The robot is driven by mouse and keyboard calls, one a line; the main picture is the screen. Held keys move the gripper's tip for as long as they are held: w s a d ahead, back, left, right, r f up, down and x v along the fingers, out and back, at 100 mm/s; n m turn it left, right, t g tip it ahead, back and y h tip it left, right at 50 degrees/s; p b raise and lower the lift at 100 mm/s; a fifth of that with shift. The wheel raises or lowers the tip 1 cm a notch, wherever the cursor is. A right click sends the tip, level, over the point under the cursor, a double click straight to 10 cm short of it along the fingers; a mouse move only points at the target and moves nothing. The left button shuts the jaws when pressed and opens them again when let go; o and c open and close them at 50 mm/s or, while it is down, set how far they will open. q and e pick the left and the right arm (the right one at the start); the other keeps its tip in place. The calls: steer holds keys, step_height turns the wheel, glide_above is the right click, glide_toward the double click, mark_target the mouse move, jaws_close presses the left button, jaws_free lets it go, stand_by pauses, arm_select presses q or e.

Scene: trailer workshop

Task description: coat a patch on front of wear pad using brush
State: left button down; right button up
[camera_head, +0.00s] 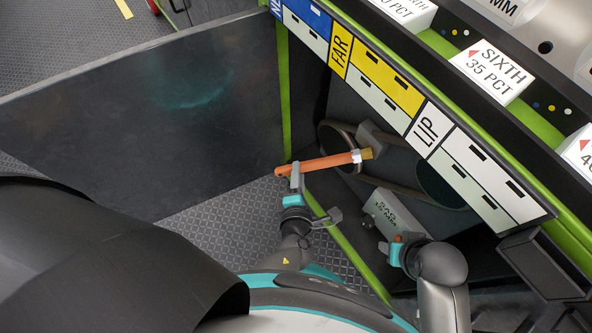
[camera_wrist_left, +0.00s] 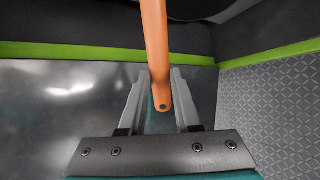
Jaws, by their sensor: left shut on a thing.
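The brush has a long orange handle (camera_head: 322,163), a pale ferrule and short tan bristles (camera_head: 367,153). My left gripper (camera_head: 295,178) is shut on the handle near its rear end. The brush lies almost level, bristles pointing right. In the left wrist view the orange handle (camera_wrist_left: 154,40) runs between the two grey fingers (camera_wrist_left: 158,78). The bristle end overlaps a dark grey block (camera_head: 371,138) in the head view; I cannot tell if they touch, or whether that block is the wear pad. My right gripper (camera_head: 391,247) is low beside a grey block lettered "SAG 15 MM" (camera_head: 388,212); its jaws are unclear.
A dark looped band (camera_head: 333,134) and a round dark opening (camera_head: 440,185) lie inside the bay. A shelf with yellow and white label panels (camera_head: 385,80) overhangs it. A large dark panel (camera_head: 150,115) stands at left. Patterned floor (camera_head: 225,220) is open below it.

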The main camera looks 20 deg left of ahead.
arm_select(q)
steer(key=shift+w+a+p, duration=0.8)
steer(key=shift+w+a, duration=1.1)
steer(key=shift+a, duration=0.7)
steer(key=shift+s+d+r+p, duration=0.2)
steer(key=shift+s+d+p, duration=0.15)
steer(key=shift+s+d, duration=0.5)
steer(key=shift+s+d+r+p, duration=0.3)
steer(key=shift+s+d, duration=0.3)
steer(key=shift+d, duration=0.6)
steer(key=shift+s+d+r+p, duration=0.15)
steer(key=shift+s+d+p, duration=0.25)
steer(key=shift+s+d, duration=0.45)
steer(key=shift+w+d, duration=0.1)
steer(key=shift+d, duration=0.05)
steer(key=w+a, duration=0.4)
steer(key=a, duration=0.2)
steer(key=shift+w+p, duration=0.35)
steer(key=shift+p, duration=0.1)
